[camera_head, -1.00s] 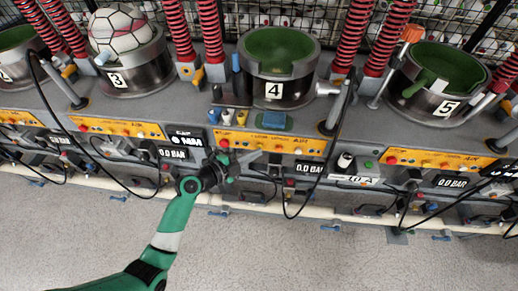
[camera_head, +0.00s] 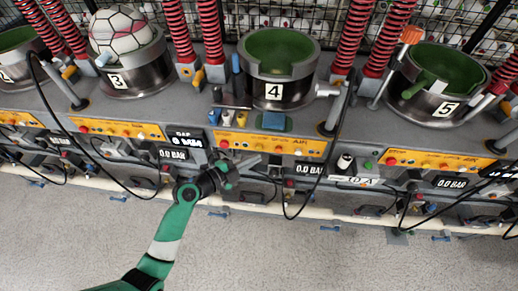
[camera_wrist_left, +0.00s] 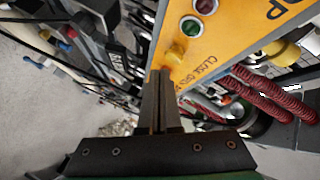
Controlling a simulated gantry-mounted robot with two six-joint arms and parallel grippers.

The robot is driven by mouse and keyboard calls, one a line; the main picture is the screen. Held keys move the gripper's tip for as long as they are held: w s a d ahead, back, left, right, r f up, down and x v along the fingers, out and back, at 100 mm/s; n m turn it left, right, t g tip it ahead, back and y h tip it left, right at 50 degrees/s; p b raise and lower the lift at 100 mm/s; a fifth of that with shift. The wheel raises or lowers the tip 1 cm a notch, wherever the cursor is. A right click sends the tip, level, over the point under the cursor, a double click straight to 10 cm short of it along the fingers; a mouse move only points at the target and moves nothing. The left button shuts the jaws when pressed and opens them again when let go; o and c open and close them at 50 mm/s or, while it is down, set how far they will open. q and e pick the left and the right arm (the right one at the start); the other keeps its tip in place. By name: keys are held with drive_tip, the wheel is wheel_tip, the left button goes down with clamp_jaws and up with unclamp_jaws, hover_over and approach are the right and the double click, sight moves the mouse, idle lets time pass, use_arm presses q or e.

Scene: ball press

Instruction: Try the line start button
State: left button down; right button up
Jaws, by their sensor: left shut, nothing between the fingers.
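My left gripper (camera_head: 254,160) is shut and empty, in front of the lower edge of the yellow control panel (camera_head: 290,146) below station 4. In the left wrist view, the shut fingers (camera_wrist_left: 159,78) point at the panel near a yellow knob (camera_wrist_left: 175,52). A green button (camera_wrist_left: 190,27) and a red button (camera_wrist_left: 205,6) sit higher on that panel. I cannot tell whether the fingers touch the knob. No label that I can read names a line start button. A small green button (camera_head: 368,165) also shows right of station 4's panel. My right gripper is not in view.
Station 4's cup (camera_head: 310,92) is empty; station 3's cup (camera_head: 125,84) holds a ball (camera_head: 120,32). A black cable (camera_head: 336,128) hangs right of my gripper. Pressure displays (camera_head: 172,155) line the front.

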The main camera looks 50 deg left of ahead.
use_arm(q)
drive_tip(key=s+d, duration=0.1)
drive_tip(key=s, duration=0.1)
drive_tip(key=s+d, duration=0.1)
drive_tip(key=d, duration=0.1)
drive_tip(key=shift+s+p, duration=0.3)
drive_tip(key=shift+s, duration=0.1)
drive_tip(key=shift+d, duration=0.1)
idle(0.5)
